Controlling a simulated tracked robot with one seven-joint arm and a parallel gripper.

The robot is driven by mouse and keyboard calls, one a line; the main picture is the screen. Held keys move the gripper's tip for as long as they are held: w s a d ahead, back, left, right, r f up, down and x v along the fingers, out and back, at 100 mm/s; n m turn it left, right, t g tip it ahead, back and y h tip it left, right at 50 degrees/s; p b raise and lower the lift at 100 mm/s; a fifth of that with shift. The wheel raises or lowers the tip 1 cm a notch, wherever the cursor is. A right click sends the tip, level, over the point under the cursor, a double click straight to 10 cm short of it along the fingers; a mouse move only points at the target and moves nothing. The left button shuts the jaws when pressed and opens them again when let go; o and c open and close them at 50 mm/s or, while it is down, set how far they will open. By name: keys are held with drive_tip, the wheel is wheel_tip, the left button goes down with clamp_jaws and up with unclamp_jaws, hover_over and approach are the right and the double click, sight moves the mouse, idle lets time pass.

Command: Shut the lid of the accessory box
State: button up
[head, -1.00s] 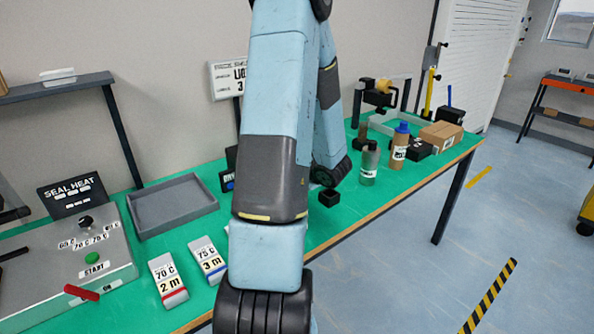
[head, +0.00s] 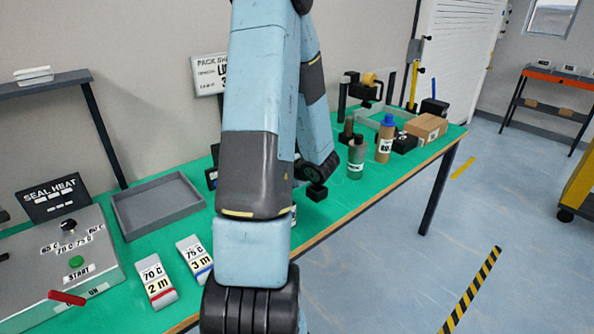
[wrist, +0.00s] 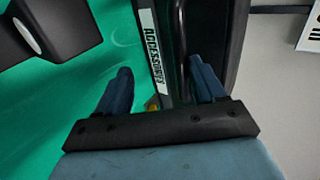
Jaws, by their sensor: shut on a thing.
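My gripper (wrist: 160,66) has one blue finger on the green bench side of the label and the other against the dark panel. It is shut on part of the box between them; I cannot tell whether this is lid or wall. In the head view my arm hides most of the box and the fingers.
On the green bench (head: 130,240) stand a grey tray (head: 120,215), a seal-heat control box (head: 30,270) and two labelled cards (head: 152,280) at left. A green bottle (head: 356,160), a blue-capped bottle (head: 384,145) and a carton (head: 425,127) stand at right.

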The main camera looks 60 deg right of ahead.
drive_tip(key=v, duration=1.3)
drive_tip(key=shift+s+a, duration=0.1)
drive_tip(key=shift+s, duration=0.1)
drive_tip(key=shift+c, duration=0.3)
